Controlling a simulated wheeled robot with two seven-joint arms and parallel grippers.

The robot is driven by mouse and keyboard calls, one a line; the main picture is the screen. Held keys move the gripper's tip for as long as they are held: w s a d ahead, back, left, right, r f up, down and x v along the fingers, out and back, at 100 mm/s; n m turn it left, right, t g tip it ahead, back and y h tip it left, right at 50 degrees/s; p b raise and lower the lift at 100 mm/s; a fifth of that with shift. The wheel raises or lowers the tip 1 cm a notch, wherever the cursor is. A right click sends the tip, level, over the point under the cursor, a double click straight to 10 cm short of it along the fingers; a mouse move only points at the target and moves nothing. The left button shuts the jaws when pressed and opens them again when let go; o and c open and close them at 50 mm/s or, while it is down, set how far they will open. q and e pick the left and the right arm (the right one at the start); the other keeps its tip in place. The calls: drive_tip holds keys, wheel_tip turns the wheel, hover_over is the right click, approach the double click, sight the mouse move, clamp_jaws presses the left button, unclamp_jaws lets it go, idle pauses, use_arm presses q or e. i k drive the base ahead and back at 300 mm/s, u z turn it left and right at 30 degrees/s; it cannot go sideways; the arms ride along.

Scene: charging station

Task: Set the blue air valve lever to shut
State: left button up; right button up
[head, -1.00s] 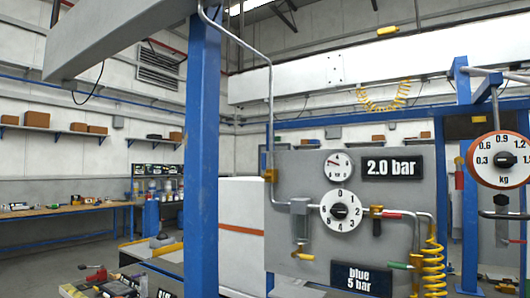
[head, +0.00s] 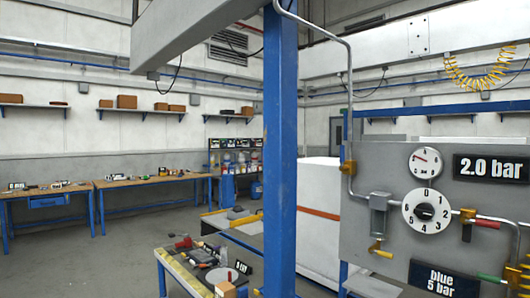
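A grey air panel (head: 385,192) stands at the right, with a sign (head: 444,280) reading "blue 5 bar". A brass valve (head: 467,215) sits on its pipe right of the white numbered dial (head: 426,211). A red-handled lever (head: 500,223) extends right from this valve, roughly along the pipe. A dark part (head: 467,234) hangs below the valve. A green handle (head: 488,278) is lower right, partly cut off with its fitting. No lever is blue; I cannot tell for sure which is the blue air lever. Neither of my grippers is in view.
A small gauge (head: 425,160) and a "2.0 bar" display (head: 490,167) are on the panel's upper part. A blue post (head: 280,150) stands left of the panel. A low table (head: 190,280) with tools is left of the post. Open floor (head: 90,262) lies further left.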

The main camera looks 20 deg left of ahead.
sight(342, 153)
drive_tip(key=u, duration=1.45)
drive_tip(key=i, duration=2.4)
drive_tip(key=z, duration=2.95)
